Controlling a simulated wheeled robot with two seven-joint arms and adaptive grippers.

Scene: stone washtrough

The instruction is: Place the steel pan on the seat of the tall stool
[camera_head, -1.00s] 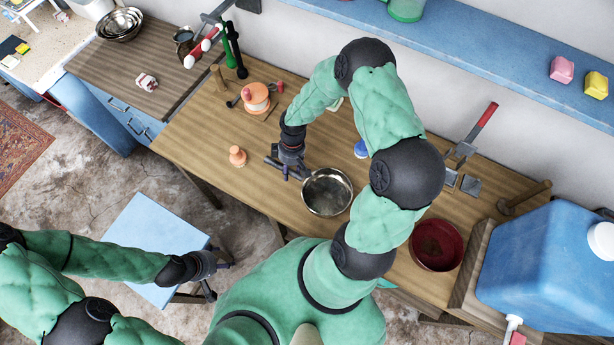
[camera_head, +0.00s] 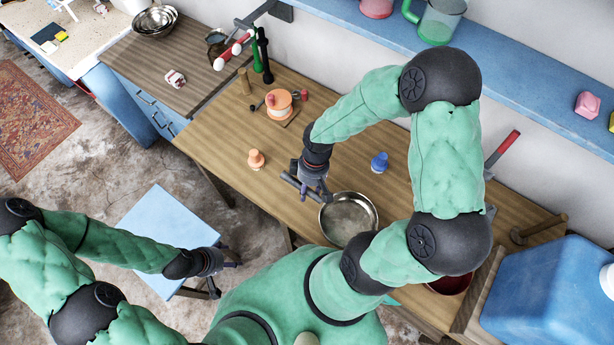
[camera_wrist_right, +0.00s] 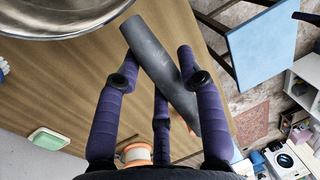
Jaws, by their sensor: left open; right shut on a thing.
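The steel pan (camera_head: 348,219) is a shiny round bowl shape with a dark grey handle. It appears over the front edge of the wooden workbench, and its rim also shows at the top left of the right wrist view (camera_wrist_right: 60,22). My right gripper (camera_head: 309,188) is shut on the handle (camera_wrist_right: 165,72), which lies between its purple fingers. The tall stool has a square light-blue seat (camera_head: 163,240), bare, at the lower left in front of the bench; the seat also shows in the right wrist view (camera_wrist_right: 272,45). My left gripper (camera_head: 218,268) is open and empty by the seat's right edge.
The bench (camera_head: 235,150) holds an orange spool (camera_head: 279,102), a small orange peg (camera_head: 256,159) and a blue object (camera_head: 380,162). A dark red bowl (camera_head: 450,284) and a blue water container (camera_head: 550,295) are at the right. A blue shelf (camera_head: 500,75) runs along the wall.

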